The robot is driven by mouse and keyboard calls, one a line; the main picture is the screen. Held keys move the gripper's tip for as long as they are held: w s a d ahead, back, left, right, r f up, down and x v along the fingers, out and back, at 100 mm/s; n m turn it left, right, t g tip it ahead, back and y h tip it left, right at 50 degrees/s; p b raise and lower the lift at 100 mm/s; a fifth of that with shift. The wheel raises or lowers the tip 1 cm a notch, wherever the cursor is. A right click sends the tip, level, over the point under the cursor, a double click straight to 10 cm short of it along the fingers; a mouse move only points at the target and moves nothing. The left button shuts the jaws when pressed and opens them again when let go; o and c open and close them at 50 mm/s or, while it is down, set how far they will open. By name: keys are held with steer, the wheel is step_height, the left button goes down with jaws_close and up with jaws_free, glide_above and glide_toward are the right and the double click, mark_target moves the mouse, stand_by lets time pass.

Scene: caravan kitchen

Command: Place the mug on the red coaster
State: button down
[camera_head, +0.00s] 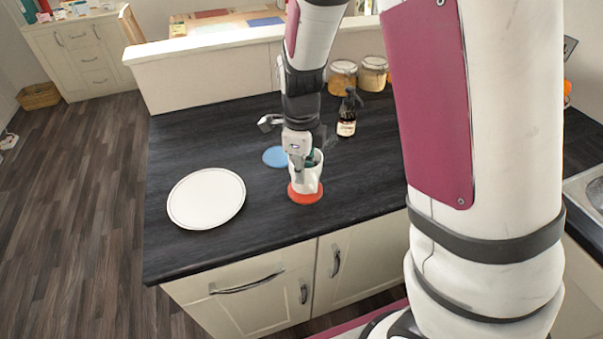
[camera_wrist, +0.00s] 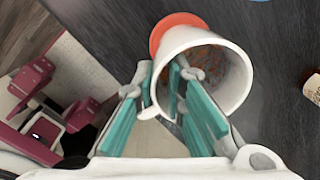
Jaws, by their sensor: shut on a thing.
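The white mug (camera_head: 309,180) is upright at the red coaster (camera_head: 305,196), covering part of it in the head view. In the wrist view the mug (camera_wrist: 236,85) shows its open mouth, and the red coaster (camera_wrist: 176,27) shows behind its rim. My gripper (camera_head: 300,172) is shut on the mug, with one teal finger inside it and one outside. The fingers also show at the mug's near wall in the wrist view (camera_wrist: 165,100). I cannot tell whether the mug's base touches the coaster.
A blue coaster (camera_head: 276,157) lies just behind and left of the mug. A white plate (camera_head: 206,198) lies at the left of the dark counter (camera_head: 260,215). A dark bottle (camera_head: 347,115) and two jars (camera_head: 342,77) stand behind. A sink (camera_head: 590,190) is at the right.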

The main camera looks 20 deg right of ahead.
steer(key=shift+f, duration=0.65)
steer(key=c, duration=1.6)
jaws_free()
steer(key=shift+f, duration=0.15)
steer(key=shift+c, duration=0.2)
step_height(320, 180, up, 12)
steer(key=shift+s+a+r+p, duration=0.1)
steer(key=shift+s+r+p, duration=0.05)
steer(key=shift+p, duration=0.2)
steer(key=s+d+r+n+t, duration=0.1)
steer(key=s+r+n+t, duration=0.1)
steer(key=s+r+n, duration=0.4)
steer(key=s+d+r+n+t, duration=0.1)
steer(key=s+r+n+t, duration=0.2)
steer(key=s+n, duration=1)
step_height(320, 180, up, 4)
steer(key=n, duration=0.6)
steer(key=shift+s+d+f, duration=0.15)
steer(key=shift+s, duration=0.05)
